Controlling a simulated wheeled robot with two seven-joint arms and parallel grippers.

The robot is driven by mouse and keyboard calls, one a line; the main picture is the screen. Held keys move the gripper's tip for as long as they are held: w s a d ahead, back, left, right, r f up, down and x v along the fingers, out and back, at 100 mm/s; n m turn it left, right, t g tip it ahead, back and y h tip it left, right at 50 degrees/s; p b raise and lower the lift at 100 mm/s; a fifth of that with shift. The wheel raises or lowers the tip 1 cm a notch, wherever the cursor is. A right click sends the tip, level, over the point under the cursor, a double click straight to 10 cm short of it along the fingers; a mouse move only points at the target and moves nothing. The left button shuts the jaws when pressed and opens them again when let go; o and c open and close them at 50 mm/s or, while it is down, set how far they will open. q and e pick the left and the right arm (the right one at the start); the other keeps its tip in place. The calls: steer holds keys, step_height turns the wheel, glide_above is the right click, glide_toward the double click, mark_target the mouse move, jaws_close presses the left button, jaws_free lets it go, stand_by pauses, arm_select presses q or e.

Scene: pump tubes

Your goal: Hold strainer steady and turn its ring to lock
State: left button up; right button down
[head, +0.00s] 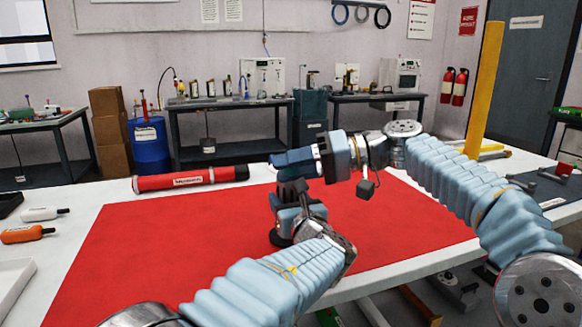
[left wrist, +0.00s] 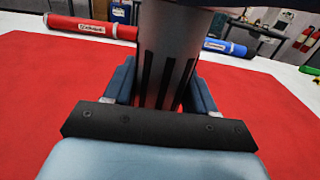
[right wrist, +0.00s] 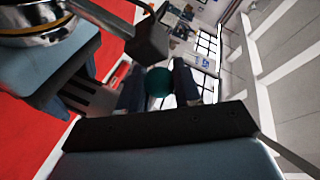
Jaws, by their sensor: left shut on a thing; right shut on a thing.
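The strainer is a grey upright cylinder (left wrist: 168,50) with long black slots in the left wrist view. My left gripper (left wrist: 162,88) has one blue finger on each side of it and is shut on it. In the head view, my left gripper (head: 284,212) is low over the red mat, and much of the strainer is hidden. My right gripper (head: 284,163) is just above it. In the right wrist view its two dark fingers close on a small round teal part (right wrist: 158,82). I cannot tell whether this part belongs to the ring. The ring itself is not clearly visible.
A red mat (head: 130,255) covers the middle of the white table (head: 85,190). A red tube (head: 190,180) lies at its back edge. A blue tube (left wrist: 228,47) lies behind. Orange (head: 27,234) and white (head: 45,214) tools lie at the left.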

steer(key=shift+a+r+m+t, duration=0.1)
steer(key=shift+a+m+t, duration=0.45)
steer(key=shift+t, duration=0.35)
steer(key=shift+w+a+m+t+h, duration=0.1)
steer(key=shift+a+m+t+h, duration=0.25)
steer(key=shift+m+t, duration=0.6)
steer(key=c, duration=0.8)
jaws_free()
steer(key=v, duration=1.2)
steer(key=shift+c, duration=0.3)
